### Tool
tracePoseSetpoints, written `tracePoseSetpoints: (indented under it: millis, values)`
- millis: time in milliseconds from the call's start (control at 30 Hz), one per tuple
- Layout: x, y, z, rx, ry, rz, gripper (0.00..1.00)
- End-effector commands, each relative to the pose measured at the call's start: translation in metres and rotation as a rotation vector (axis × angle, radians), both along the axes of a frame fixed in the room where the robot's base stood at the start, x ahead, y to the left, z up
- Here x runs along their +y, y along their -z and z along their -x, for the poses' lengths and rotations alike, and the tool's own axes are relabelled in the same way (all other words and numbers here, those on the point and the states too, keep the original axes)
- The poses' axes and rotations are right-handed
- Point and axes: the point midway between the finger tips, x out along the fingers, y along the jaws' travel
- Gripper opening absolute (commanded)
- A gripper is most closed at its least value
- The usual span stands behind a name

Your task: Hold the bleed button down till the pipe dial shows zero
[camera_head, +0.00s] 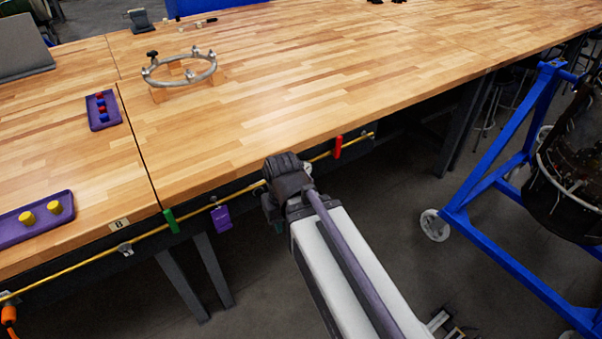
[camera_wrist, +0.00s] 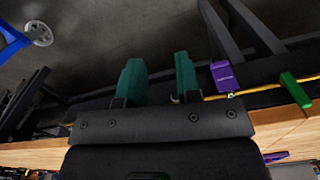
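A thin yellow pipe (camera_head: 80,262) runs along the bench's front edge, with a green handle (camera_head: 171,221) and a red handle (camera_head: 338,147) on it. A purple tag (camera_head: 222,218) hangs from it between them. I cannot make out the bleed button or a dial face in either view. My gripper (camera_wrist: 158,82) is open and empty, its two green fingers apart. It is at the bench's front edge, right of the purple tag in the head view, and my wrist hides the pipe there. The wrist view also shows the purple tag (camera_wrist: 224,76) and green handle (camera_wrist: 295,90).
The wooden bench (camera_head: 300,90) is mostly clear. It holds a metal ring on blocks (camera_head: 180,70), a purple tray with yellow pieces (camera_head: 40,218) and a smaller purple tray (camera_head: 103,112). A blue wheeled stand (camera_head: 490,185) is at the right. An orange fitting (camera_head: 9,315) is lower left.

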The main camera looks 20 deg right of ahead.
Motion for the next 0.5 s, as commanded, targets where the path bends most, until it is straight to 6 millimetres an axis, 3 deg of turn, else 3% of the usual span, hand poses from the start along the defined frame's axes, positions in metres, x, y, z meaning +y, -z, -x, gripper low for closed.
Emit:
tracePoseSetpoints:
  millis: [300, 500]
  values:
    - [0.0000, 0.0000, 0.0000, 0.000, 0.000, 0.000, 0.00]
    - [0.0000, 0.0000, 0.0000, 0.000, 0.000, 0.000, 0.00]
